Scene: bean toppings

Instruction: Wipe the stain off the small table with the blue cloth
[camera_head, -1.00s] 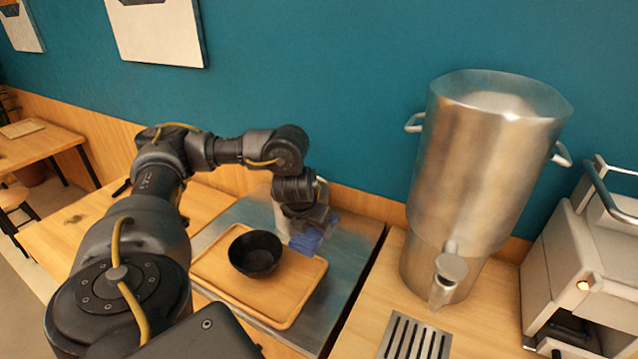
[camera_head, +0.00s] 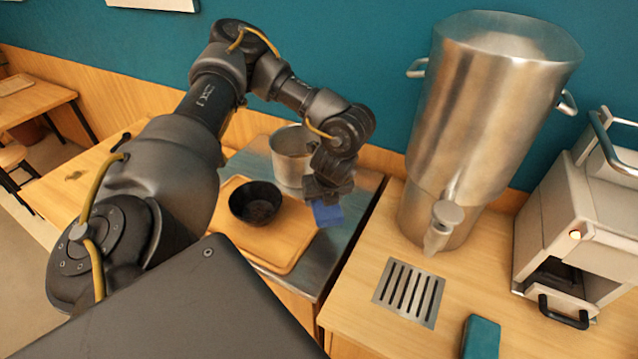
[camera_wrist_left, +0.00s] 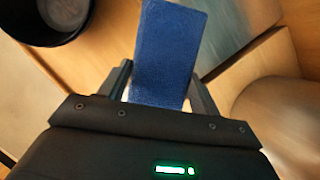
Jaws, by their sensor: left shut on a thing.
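The blue cloth (camera_head: 327,214) hangs from my left gripper (camera_head: 328,190), which is shut on it above the right edge of the wooden tray. In the left wrist view the cloth (camera_wrist_left: 168,50) sticks out flat between the two fingers (camera_wrist_left: 160,88). A dark smudge, the stain (camera_head: 75,176), lies on the small wooden table (camera_head: 55,195) at the left, well away from the gripper. My left arm hides part of that table. My right gripper is not in view.
A black bowl (camera_head: 255,203) sits on the wooden tray (camera_head: 275,262) on a steel surface. A metal pot (camera_head: 291,160) stands behind it. A tall steel dispenser (camera_head: 480,110), a drain grate (camera_head: 410,292), a teal box (camera_head: 481,338) and a white machine (camera_head: 575,225) are at the right.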

